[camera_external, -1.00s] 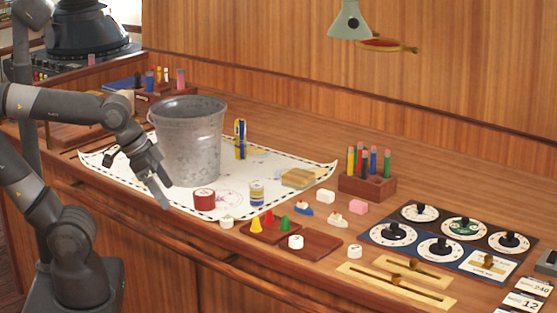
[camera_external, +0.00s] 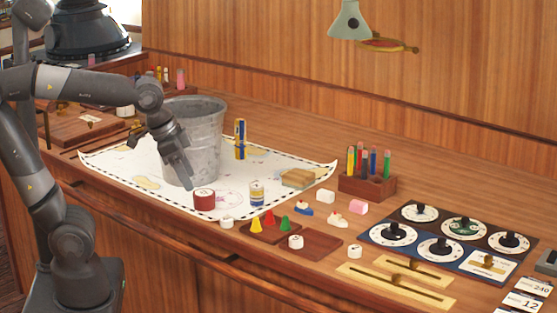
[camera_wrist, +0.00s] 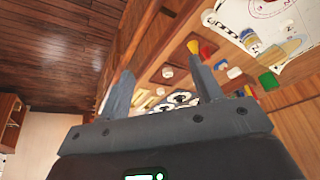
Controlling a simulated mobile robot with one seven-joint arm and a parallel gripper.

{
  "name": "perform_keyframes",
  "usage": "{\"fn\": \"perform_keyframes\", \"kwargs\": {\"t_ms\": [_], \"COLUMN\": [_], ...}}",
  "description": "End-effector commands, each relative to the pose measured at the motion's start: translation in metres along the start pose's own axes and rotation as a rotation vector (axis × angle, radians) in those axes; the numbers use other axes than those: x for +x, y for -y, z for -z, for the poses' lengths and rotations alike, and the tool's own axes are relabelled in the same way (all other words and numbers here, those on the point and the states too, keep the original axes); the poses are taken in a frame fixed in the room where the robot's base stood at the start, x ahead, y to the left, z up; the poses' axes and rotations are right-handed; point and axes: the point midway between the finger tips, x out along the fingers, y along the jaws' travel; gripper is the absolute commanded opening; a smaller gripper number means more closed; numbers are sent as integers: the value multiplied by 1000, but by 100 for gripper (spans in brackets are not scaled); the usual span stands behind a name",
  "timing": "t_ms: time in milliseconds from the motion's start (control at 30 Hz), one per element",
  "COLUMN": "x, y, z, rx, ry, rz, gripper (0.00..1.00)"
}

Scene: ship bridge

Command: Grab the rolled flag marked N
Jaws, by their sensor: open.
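I can read no letter N on any roll, so I cannot tell which is the flag marked N. A rack at the back left holds small upright rolls, including a pink one (camera_external: 180,78); my arm hides part of it. A blue and yellow roll (camera_external: 240,139) stands on the chart, right of the bucket. My gripper (camera_external: 186,180) is open and empty, in front of the metal bucket (camera_external: 207,130) and left of the red tin (camera_external: 204,199). In the wrist view its two fingers (camera_wrist: 165,82) are spread, with nothing between them held.
The chart (camera_external: 120,160) lies under the bucket. A wooden block with several coloured sticks (camera_external: 367,185) stands to the right. Small cones, trays and toy boats lie near the front edge. The dial panel (camera_external: 450,240) is at far right. Bare wood is clear behind the chart.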

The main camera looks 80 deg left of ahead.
Motion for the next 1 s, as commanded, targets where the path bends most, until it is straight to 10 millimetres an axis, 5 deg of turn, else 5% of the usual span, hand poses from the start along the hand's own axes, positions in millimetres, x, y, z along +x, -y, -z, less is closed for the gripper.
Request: {"fn": "perform_keyframes", "kwargs": {"t_ms": [500, 800, 1000], "x": [61, 113, 130], "y": [122, 202, 224], "z": [107, 131, 133], "rx": [-3, -3, -3], "ry": [244, 357, 385], "rz": [10, -22, -35], "gripper": [60, 60, 60]}}
